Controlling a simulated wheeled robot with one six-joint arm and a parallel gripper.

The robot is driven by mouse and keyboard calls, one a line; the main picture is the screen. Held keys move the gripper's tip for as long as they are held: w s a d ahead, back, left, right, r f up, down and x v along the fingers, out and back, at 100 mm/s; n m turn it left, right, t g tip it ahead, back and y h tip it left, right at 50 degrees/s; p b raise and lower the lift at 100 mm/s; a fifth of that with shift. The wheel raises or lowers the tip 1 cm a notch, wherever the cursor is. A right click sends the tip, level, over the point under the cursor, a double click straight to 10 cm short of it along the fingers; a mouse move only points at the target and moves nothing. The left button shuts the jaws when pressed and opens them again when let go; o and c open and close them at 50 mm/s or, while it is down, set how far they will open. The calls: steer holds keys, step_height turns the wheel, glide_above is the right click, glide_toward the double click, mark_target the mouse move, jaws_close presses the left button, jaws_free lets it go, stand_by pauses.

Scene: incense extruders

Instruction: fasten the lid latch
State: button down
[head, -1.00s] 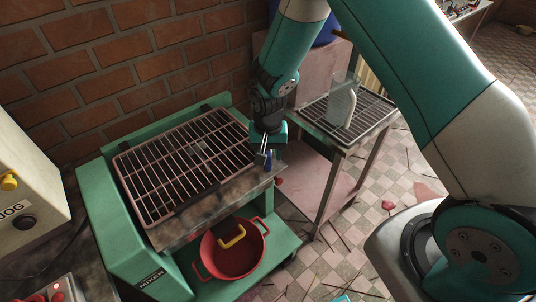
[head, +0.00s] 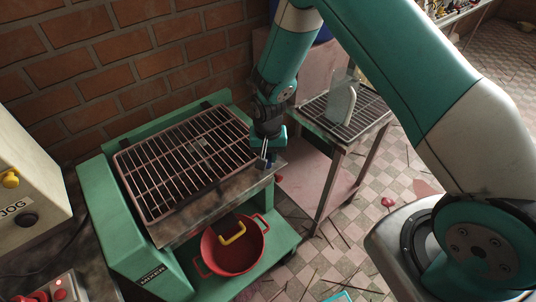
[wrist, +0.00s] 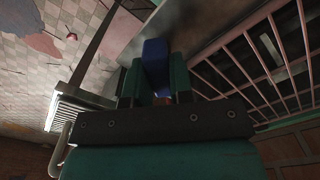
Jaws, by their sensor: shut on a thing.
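The mixer (head: 118,226) is a green machine against the brick wall. Its lid is a barred metal grid (head: 188,150), which lies flat over the top. My gripper (head: 265,157) points down at the front right corner of the mixer, beside the grid. It is shut on a blue latch handle; in the wrist view the blue handle (wrist: 155,62) stands between the two fingers, next to the metal front edge. The fingers hide most of the latch, so I cannot tell whether it is engaged.
A red pot (head: 232,262) with a yellow handle sits on the mixer's lower shelf. A metal rack table (head: 372,118) with a clear scoop-like piece stands close on the right. A control box (head: 28,180) is at the left. Thin sticks lie on the checkered floor.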

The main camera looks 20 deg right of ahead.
mark_target(268, 155)
steer(key=n+b, duration=0.1)
steer(key=n, duration=0.3)
steer(key=shift+b, duration=0.3)
steer(key=shift+n+b, duration=0.4)
steer(key=shift+n, duration=1.4)
steer(key=c, duration=1)
jaws_free()
steer(key=shift+r, duration=0.1)
step_height(268, 155, up, 17)
steer(key=b, duration=0.2)
steer(key=shift+r+b, duration=0.15)
steer(key=shift+b, duration=0.15)
